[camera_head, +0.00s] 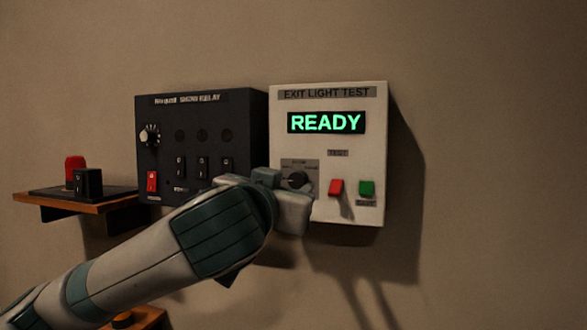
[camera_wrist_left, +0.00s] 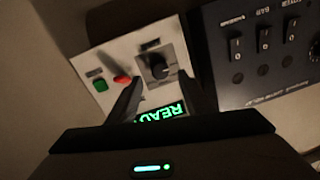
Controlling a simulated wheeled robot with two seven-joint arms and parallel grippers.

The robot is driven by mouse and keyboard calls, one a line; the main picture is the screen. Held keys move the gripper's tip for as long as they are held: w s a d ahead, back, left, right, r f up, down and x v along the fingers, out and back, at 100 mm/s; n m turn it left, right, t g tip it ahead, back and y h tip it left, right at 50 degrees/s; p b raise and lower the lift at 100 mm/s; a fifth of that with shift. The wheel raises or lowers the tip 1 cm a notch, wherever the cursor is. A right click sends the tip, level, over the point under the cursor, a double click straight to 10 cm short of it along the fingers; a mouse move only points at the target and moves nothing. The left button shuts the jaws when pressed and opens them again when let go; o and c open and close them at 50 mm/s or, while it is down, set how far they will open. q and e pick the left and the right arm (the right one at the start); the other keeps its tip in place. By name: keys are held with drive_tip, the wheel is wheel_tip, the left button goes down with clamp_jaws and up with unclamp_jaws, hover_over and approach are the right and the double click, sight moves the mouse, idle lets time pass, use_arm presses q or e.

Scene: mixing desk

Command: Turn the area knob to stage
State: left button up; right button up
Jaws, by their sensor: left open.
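The area knob (camera_head: 297,180) is a black round knob on a grey plate, low on the left of the white EXIT LIGHT TEST panel (camera_head: 375,130). Its setting labels are too small to read. My left gripper (camera_head: 288,191) is at the knob, coming from the lower left and partly covering its plate. In the left wrist view the knob (camera_wrist_left: 160,67) lies just beyond the open fingers (camera_wrist_left: 161,80), roughly between their tips. I cannot tell whether a finger touches it. My right gripper is not in view.
The panel's display (camera_head: 326,122) reads READY in green. A red switch (camera_head: 336,187) and a green button (camera_head: 367,188) sit right of the knob. A black relay panel (camera_head: 205,125) with switches is on the left. A wooden shelf (camera_head: 110,204) holds red and black objects.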

sight(296, 181)
use_arm(q)
drive_tip(key=p+x, duration=0.1)
drive_tip(key=x, duration=0.2)
drive_tip(key=shift+w+d+r+p, duration=0.1)
drive_tip(key=shift+w+d+p, duration=0.05)
drive_tip(key=shift+w+p, duration=0.2)
drive_tip(key=shift+w+d, duration=0.1)
drive_tip(key=shift+w, duration=0.35)
drive_tip(key=shift+c, duration=0.4)
drive_tip(key=c, duration=1)
